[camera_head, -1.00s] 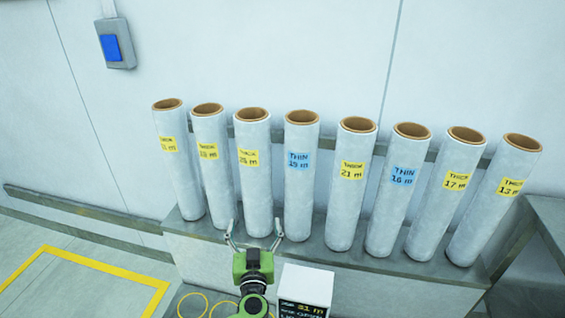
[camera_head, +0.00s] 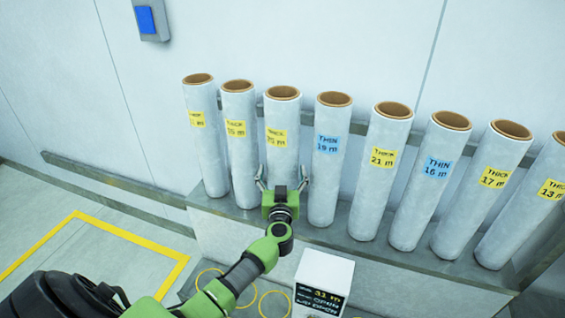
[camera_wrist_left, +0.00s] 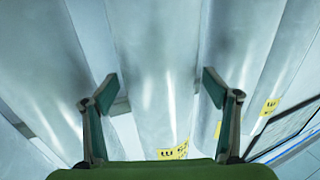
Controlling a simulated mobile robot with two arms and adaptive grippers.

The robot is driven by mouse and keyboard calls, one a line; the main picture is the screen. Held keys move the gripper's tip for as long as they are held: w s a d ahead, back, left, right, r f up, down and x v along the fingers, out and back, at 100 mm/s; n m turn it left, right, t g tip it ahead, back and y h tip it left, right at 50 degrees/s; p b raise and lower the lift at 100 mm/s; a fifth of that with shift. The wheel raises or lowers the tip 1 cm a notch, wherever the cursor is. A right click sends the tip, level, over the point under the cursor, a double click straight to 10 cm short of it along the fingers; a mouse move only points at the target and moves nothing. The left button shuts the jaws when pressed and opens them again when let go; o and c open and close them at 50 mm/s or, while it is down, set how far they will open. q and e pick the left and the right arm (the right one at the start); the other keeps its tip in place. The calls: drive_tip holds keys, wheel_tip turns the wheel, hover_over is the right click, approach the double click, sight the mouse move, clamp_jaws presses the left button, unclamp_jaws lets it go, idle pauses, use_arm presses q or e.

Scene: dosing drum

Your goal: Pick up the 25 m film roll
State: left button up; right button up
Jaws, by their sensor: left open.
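The third film roll from the left (camera_head: 283,110) stands upright on the ledge, with a yellow THICK label whose number looks like 25 m but is blurred. My left gripper (camera_head: 282,176) is in front of its lower part, open, with one finger toward each side. In the left wrist view, this pale roll (camera_wrist_left: 158,50) runs between the spread fingers of my left gripper (camera_wrist_left: 161,88). The fingers do not appear closed on it, and a yellow label shows at its lower end. My right gripper is not in view.
Other rolls stand close on both sides, including a blue-labelled THIN 19 m roll (camera_head: 327,180) to the right. A white box with a display (camera_head: 325,272) stands below the ledge (camera_head: 385,262). A rail (camera_head: 115,180) runs along the wall. Yellow lines mark the floor at left.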

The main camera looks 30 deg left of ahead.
use_arm(q)
drive_tip(key=x, duration=0.3)
drive_tip(key=shift+w+f+b, duration=0.15)
drive_tip(key=shift+b, duration=0.15)
drive_tip(key=c, duration=1.4)
drive_tip(key=shift+r, duration=0.45)
drive_tip(key=c, duration=0.5)
drive_tip(key=shift+o, duration=0.2)
drive_tip(key=shift+w+f, duration=0.1)
drive_tip(key=shift+f, duration=0.05)
drive_tip(key=shift+c, duration=0.2)
